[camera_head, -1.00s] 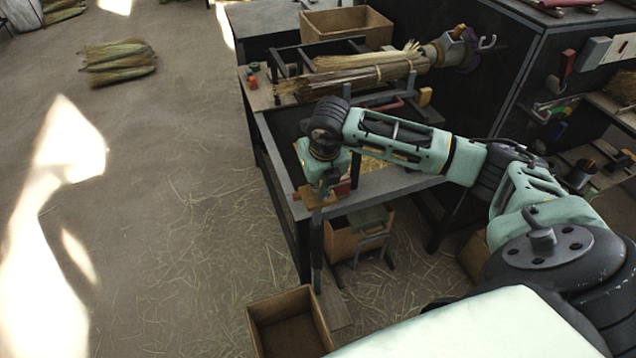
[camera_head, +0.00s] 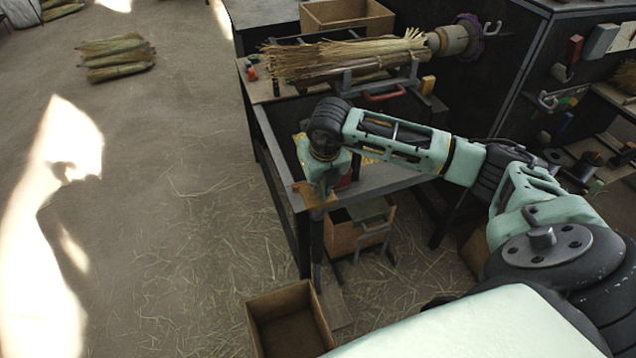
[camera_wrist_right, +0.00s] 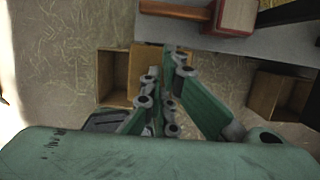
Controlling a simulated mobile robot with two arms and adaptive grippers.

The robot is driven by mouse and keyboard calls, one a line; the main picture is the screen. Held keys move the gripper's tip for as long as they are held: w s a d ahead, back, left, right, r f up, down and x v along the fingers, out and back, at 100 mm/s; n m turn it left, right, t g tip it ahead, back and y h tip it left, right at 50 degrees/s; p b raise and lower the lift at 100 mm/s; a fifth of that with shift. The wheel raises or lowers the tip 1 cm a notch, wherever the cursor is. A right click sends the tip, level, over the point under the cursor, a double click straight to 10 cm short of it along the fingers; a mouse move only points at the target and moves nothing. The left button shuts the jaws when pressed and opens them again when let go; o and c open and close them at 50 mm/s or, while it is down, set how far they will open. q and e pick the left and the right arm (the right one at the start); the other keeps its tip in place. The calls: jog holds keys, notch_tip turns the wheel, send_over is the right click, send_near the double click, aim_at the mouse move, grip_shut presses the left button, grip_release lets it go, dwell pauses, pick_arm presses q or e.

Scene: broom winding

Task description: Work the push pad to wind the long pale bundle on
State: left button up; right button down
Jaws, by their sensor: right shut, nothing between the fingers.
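The long pale bundle (camera_head: 345,58) lies level across a black stand on the bench, its loose straw ends to the left. Its right end meets a pale round holder (camera_head: 452,40) with a purple-rimmed wheel (camera_head: 470,32) behind. The brown wooden push pad (camera_head: 312,196) sits at the bench's near corner. My right gripper (camera_head: 318,190) points down at the pad, its tips largely hidden by its own housing. In the right wrist view the green fingers (camera_wrist_right: 163,95) are closed and empty, close to the wooden pad; contact is unclear. My left gripper is out of view.
A red block (camera_wrist_right: 237,15) stands on the bench top near the gripper. An open wooden box (camera_head: 290,322) is on the floor below, and another is under the bench. A wooden tray (camera_head: 346,18) stands behind the bundle. Straw bundles (camera_head: 116,57) lie on open floor at left.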

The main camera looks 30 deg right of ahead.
aim_at(318, 194)
jog(key=shift+s+a+f+b, duration=0.1)
jog(key=shift+s+f+b, duration=0.05)
jog(key=shift+f+b, duration=1.2)
jog(key=shift+f+p, duration=0.2)
jog(key=shift+p, duration=0.15)
jog(key=shift+r, duration=0.15)
notch_tip(318, 194, up, 9)
jog(key=p, duration=0.5)
jog(key=shift+r, duration=0.1)
